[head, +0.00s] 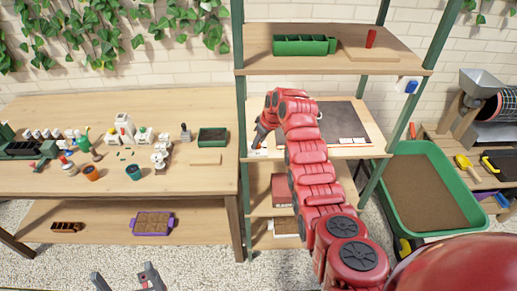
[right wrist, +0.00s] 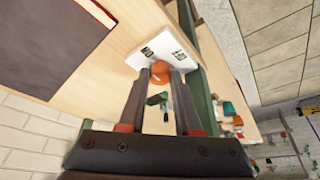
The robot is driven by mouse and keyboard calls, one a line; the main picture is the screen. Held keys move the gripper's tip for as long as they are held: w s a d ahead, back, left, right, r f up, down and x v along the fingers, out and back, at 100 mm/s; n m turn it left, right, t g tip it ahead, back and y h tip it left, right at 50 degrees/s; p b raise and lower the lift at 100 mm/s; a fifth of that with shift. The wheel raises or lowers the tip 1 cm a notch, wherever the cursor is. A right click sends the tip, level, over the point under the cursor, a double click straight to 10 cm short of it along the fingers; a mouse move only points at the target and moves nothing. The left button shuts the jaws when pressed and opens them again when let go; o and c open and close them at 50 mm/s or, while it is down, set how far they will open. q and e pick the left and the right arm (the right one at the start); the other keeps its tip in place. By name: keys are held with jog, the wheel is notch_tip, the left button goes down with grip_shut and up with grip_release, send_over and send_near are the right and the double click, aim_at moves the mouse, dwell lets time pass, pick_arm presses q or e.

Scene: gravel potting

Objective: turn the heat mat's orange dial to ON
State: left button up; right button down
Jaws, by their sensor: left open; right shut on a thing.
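The heat mat's white control box (right wrist: 165,42) lies on the pale wooden shelf, with dark lettering too small to read surely. Its orange dial (right wrist: 160,70) sits between the fingertips of my right gripper (right wrist: 161,78), which is shut on it. The dial's pointing direction is not clear. In the head view my right gripper (head: 259,140) reaches down to the box (head: 258,152) and hides the dial. The dark heat mat (head: 343,120) lies on the shelf to the right of it; it also shows in the right wrist view (right wrist: 50,40). My left gripper (head: 126,283) is open and empty at the bottom edge.
A green shelf post (head: 239,120) stands close left of my right gripper. The upper shelf (head: 380,60) carries a green planter (head: 303,45). The left bench (head: 205,180) holds pots and small items. A green soil tray (head: 448,215) stands at the right.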

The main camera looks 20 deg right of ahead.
jog(key=c, duration=0.9)
grip_release()
